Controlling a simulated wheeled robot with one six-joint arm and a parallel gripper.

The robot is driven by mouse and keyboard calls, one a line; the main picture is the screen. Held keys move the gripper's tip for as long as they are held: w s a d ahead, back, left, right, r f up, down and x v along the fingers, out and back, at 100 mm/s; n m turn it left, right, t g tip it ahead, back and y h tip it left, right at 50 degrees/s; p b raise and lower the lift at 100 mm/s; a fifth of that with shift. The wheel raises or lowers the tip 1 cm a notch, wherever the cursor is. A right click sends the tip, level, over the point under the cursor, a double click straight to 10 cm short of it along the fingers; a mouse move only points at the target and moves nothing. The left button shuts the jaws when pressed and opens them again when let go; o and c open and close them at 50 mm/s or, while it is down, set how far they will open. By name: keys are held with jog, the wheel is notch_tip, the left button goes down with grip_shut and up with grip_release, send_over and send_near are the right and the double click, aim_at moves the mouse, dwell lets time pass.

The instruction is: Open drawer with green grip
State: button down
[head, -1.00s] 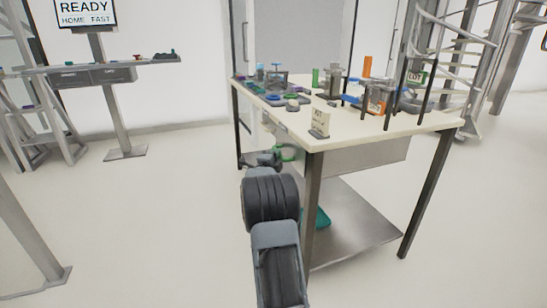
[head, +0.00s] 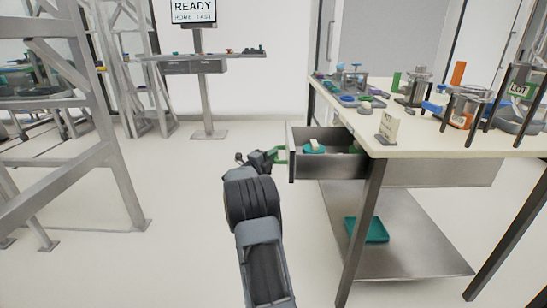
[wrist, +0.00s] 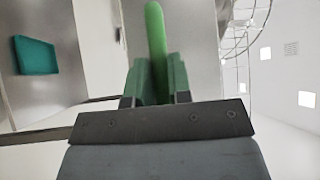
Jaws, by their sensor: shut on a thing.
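The grey metal drawer (head: 305,166) under the workbench top stands pulled out to the left in the head view. Inside it lie a teal round thing with a pale piece on it (head: 314,147) and a partly hidden green thing. The green grip (head: 281,154) is on the drawer's front. My gripper (head: 270,157) is at the grip, shut on it. In the wrist view the green grip (wrist: 157,40) runs up from between the fingers.
The workbench top (head: 425,140) holds several tools, fixtures and a small sign. A teal tray (head: 367,230) lies on the lower shelf. A grey frame (head: 110,150) stands at the left.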

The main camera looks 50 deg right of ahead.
jog(key=shift+w+a, duration=1.05)
jog(key=shift+w, duration=0.15)
jog(key=shift+f, duration=0.1)
jog(key=c, duration=1.1)
grip_release()
jog(key=shift+o, duration=0.2)
jog(key=a+f+p, duration=0.1)
jog(key=a+p, duration=0.2)
jog(key=a, duration=1)
jog(key=shift+w+a+f, duration=0.35)
jog(key=shift+a, duration=0.05)
